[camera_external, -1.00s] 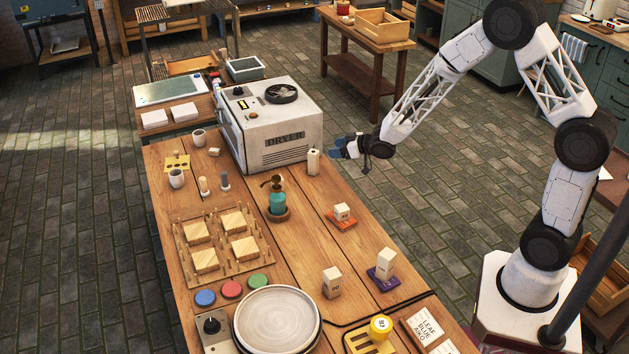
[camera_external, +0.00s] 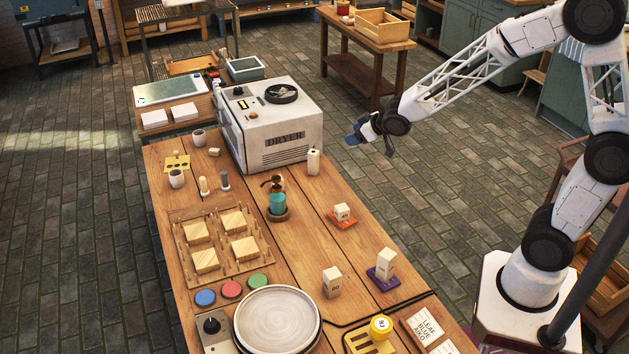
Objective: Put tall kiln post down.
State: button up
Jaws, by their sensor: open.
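Several pale block-like posts stand on the long wooden table. The tallest-looking post (camera_external: 386,262) stands upright on a purple pad (camera_external: 375,281) at the table's right side. Another pale post (camera_external: 332,284) stands upright on bare wood to its left. A short pale block (camera_external: 342,210) sits on an orange pad (camera_external: 347,224). Which one the task calls the tall kiln post is not clearly marked. My gripper (camera_external: 369,148) is open and empty, beyond the table's right edge, up and right of a white cylinder (camera_external: 313,163), apart from everything.
The dryer (camera_external: 270,125) stands at the table's far end. A teal pump bottle (camera_external: 277,198), a pegged board with wooden blocks (camera_external: 213,279) and a round plate (camera_external: 277,322) occupy the table. A black cable crosses near the front. Bare wood lies between the bottle and the posts.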

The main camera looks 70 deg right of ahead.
jog(key=s+a+r+g, duration=0.2)
jog(key=s+a+r, duration=0.2)
jog(key=s, duration=0.8)
jog(key=s+a+r+g+y, duration=0.1)
jog(key=s+a+r+g, duration=0.2)
jog(key=s, duration=0.9)
jog(key=s+a+r+g, duration=0.2)
jog(key=s+a+r, duration=0.3)
jog(key=s+a, duration=0.4)
jog(key=s, duration=0.3)
jog(key=shift+s+g+y, duration=0.3)
jog(key=shift+a, duration=0.1)
